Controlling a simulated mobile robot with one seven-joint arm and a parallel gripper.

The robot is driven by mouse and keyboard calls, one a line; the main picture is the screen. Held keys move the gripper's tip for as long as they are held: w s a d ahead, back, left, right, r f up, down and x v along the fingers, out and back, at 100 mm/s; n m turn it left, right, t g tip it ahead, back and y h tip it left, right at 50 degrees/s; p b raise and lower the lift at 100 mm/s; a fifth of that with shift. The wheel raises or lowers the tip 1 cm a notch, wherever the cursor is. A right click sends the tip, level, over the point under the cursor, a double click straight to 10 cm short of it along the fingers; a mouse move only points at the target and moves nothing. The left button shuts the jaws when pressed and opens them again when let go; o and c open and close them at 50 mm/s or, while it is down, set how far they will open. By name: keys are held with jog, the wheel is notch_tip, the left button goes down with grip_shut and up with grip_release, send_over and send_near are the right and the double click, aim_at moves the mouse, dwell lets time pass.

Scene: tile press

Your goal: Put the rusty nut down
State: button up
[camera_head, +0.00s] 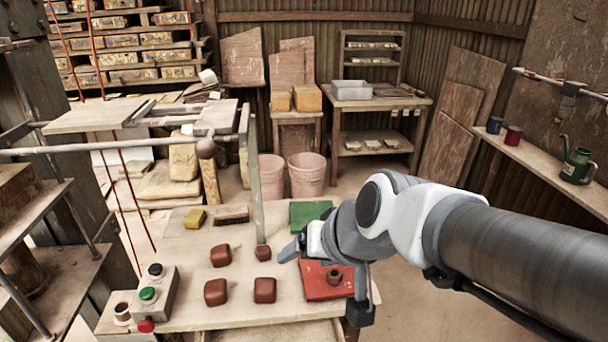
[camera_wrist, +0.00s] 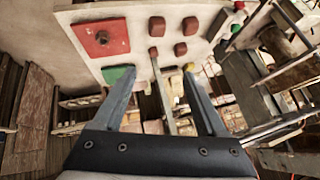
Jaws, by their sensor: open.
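The rusty nut (camera_head: 334,275) sits on the red mat (camera_head: 314,291) at the right front of the bench. In the wrist view the rusty nut (camera_wrist: 102,39) lies on the red mat (camera_wrist: 75,31), apart from my fingers. My gripper (camera_head: 291,250) is above the bench, left of and behind the nut. In the wrist view my gripper (camera_wrist: 157,73) has its two fingers spread wide with nothing between them. The arm hides part of the red mat's right side and one finger in the head view.
Several brown blocks (camera_head: 216,292) lie left of the mat. A green mat (camera_head: 306,213) lies behind it. A yellow block (camera_head: 195,218) and a brush (camera_head: 231,216) lie at the back. A button box (camera_head: 155,295) stands at the left front. An upright bar (camera_head: 256,180) rises behind the blocks.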

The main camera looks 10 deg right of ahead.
jog(key=s+d+g+h, duration=0.1)
jog(key=s+d+h, duration=0.2)
jog(key=s+d, duration=0.5)
jog(key=shift+r, duration=0.45)
jog(key=shift+s, duration=0.1)
